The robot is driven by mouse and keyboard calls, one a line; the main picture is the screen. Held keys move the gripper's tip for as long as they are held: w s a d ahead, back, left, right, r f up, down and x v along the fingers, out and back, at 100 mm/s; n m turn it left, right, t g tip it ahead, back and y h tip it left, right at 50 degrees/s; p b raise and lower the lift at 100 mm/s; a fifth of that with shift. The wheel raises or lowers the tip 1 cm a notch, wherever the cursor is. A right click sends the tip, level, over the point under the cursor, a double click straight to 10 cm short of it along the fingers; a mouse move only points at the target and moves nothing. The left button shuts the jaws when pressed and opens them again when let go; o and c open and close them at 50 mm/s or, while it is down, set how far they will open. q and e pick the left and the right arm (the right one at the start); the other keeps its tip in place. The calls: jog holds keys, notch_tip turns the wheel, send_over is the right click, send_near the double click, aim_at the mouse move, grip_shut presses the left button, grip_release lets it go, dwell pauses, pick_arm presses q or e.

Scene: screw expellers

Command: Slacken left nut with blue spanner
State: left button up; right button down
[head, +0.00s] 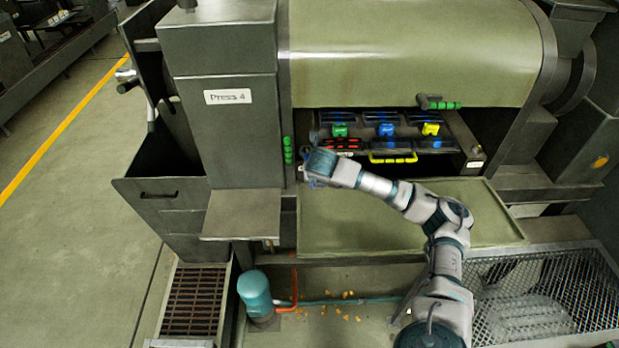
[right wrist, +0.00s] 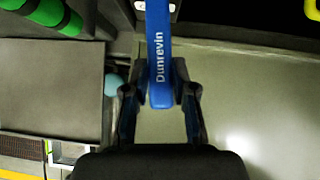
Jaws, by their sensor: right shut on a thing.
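My right gripper (head: 311,181) is at the left front edge of the open press bay in the head view. In the right wrist view, my right gripper (right wrist: 161,93) is shut on the blue spanner (right wrist: 159,48), whose flat handle reads "Dunrevin". The handle runs up out of that picture, so the spanner's head is hidden. In the head view the spanner is too small to make out clearly. Green (head: 340,129), blue (head: 386,129) and yellow (head: 431,129) pieces sit in a row inside the bay. I cannot make out the left nut. My left gripper is not in view.
A flat green-grey tray (head: 370,226) lies below the bay. A grey shelf (head: 240,214) juts out to its left. A green ribbed handle (head: 288,150) is on the bay's left side. A yellow handle (head: 393,160) and a red-marked one (head: 342,145) are at the bay's front.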

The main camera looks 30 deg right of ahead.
jog(key=shift+d, duration=0.2)
jog(key=shift+s+d+n+y+b, duration=0.35)
jog(key=shift+d+n+y+b, duration=0.15)
jog(key=shift+d+n+b, duration=0.35)
